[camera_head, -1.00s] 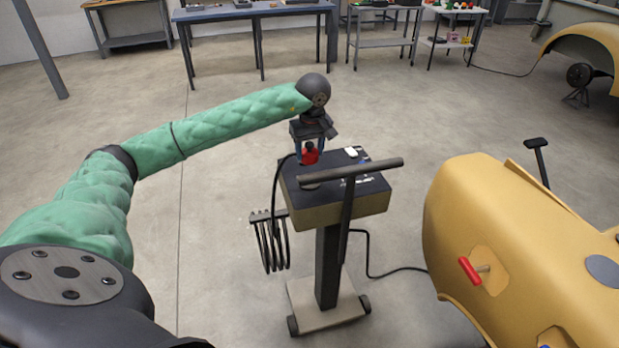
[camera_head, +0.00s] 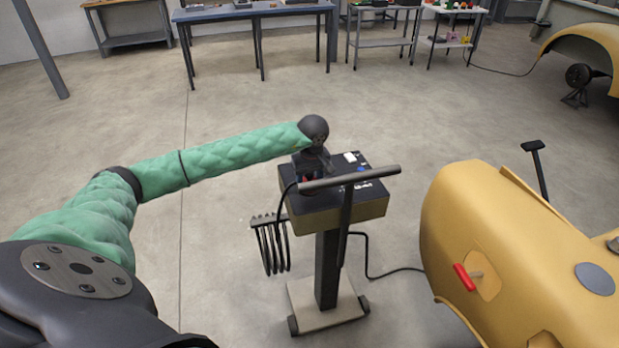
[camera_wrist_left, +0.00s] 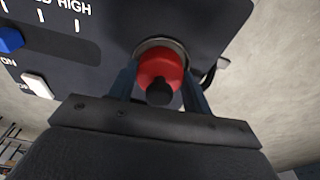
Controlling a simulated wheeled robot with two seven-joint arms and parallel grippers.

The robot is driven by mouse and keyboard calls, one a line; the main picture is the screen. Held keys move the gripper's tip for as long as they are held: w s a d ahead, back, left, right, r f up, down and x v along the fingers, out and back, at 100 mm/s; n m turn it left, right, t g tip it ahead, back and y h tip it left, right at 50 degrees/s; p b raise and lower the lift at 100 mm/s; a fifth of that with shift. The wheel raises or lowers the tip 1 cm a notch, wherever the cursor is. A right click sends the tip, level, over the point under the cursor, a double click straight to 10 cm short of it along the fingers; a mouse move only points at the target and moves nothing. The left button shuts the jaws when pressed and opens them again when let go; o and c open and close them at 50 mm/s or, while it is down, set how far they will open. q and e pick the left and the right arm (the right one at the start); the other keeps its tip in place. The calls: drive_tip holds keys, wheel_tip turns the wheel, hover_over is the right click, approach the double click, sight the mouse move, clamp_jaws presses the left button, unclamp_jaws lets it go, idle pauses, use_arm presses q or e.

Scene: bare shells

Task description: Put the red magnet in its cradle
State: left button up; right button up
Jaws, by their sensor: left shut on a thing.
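The red magnet (camera_wrist_left: 160,66) has a black knob on top and shows between the blue fingers of my left gripper (camera_wrist_left: 160,88) in the left wrist view. The gripper is shut on it. The magnet sits at a round metal-rimmed cradle (camera_wrist_left: 146,44) in the dark top panel of the cart; its underside is hidden, so I cannot tell how deep it is. In the head view, my left gripper (camera_head: 308,184) is low over the left part of the panel, mostly hiding the magnet. My right gripper is not in view.
The cart's box (camera_head: 350,210) stands on a wheeled column, with a handle bar (camera_head: 350,177) in front and a hanging cable coil (camera_head: 268,245) at left. The panel has a blue knob (camera_wrist_left: 10,40) and white switch (camera_wrist_left: 37,85). A yellow body shell (camera_head: 480,230) stands right.

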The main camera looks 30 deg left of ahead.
use_arm(q)
drive_tip(key=shift+f, duration=0.1)
drive_tip(key=o, duration=1.2)
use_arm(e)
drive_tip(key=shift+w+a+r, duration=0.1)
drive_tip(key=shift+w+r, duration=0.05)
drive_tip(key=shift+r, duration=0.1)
use_arm(q)
drive_tip(key=shift+r, duration=0.25)
drive_tip(key=shift+r+b, duration=0.25)
drive_tip(key=shift+b, duration=0.05)
drive_tip(key=r+b, duration=0.1)
drive_tip(key=r, duration=0.2)
drive_tip(key=r+b, duration=0.2)
drive_tip(key=r, duration=0.2)
drive_tip(key=s+d+r+b, duration=0.1)
drive_tip(key=r, duration=0.3)
drive_tip(key=shift+d+r, duration=0.1)
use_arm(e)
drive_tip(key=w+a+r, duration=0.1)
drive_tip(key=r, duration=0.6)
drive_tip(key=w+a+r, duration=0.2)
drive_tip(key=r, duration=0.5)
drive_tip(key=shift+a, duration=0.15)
